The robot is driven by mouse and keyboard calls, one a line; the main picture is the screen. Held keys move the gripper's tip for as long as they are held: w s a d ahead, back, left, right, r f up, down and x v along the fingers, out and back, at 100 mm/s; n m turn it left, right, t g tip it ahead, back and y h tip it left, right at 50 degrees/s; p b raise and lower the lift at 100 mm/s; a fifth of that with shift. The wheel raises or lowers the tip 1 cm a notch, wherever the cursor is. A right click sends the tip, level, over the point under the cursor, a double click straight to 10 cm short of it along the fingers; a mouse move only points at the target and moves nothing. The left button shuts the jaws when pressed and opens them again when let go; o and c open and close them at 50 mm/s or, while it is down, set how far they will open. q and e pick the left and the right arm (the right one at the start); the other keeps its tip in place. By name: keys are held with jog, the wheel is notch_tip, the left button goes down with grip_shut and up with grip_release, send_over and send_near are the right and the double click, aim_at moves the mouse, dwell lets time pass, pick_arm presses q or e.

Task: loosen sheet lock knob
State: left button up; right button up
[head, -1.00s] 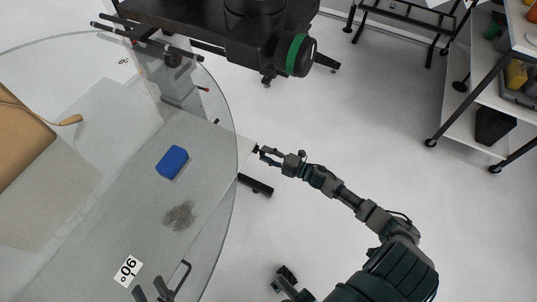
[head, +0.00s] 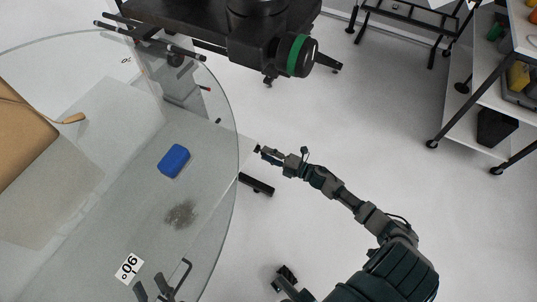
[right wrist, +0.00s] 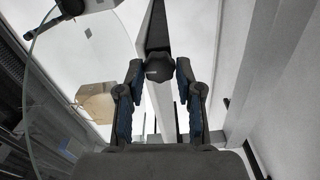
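The sheet lock knob is a dark, lobed knob (right wrist: 159,67) at the end of a long dark bar in the right wrist view. It sits between the tips of my right gripper (right wrist: 159,78), whose two blue-padded fingers stand apart at its sides. Narrow gaps seem to show between pads and knob; firm contact is not clear. In the head view, my right gripper (head: 264,154) is at the turntable's right side, and the knob is too small to make out well. A dark jointed shape at the bottom edge seems to be my left gripper (head: 163,283), cut off by the frame.
The round glass turntable (head: 225,165) fills the left. On it are a blue block (head: 173,161), a brown box (head: 20,145) and a 90° label (head: 128,267). A black machine with a green ring (head: 300,55) stands above. Shelving (head: 485,110) is at the right.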

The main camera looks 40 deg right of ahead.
jog(key=o, duration=0.4)
jog(key=shift+s+f, duration=0.15)
jog(key=shift+f, duration=0.3)
jog(key=shift+d+r, duration=0.1)
jog(key=shift+r, duration=0.05)
jog(key=shift+v, duration=5.95)
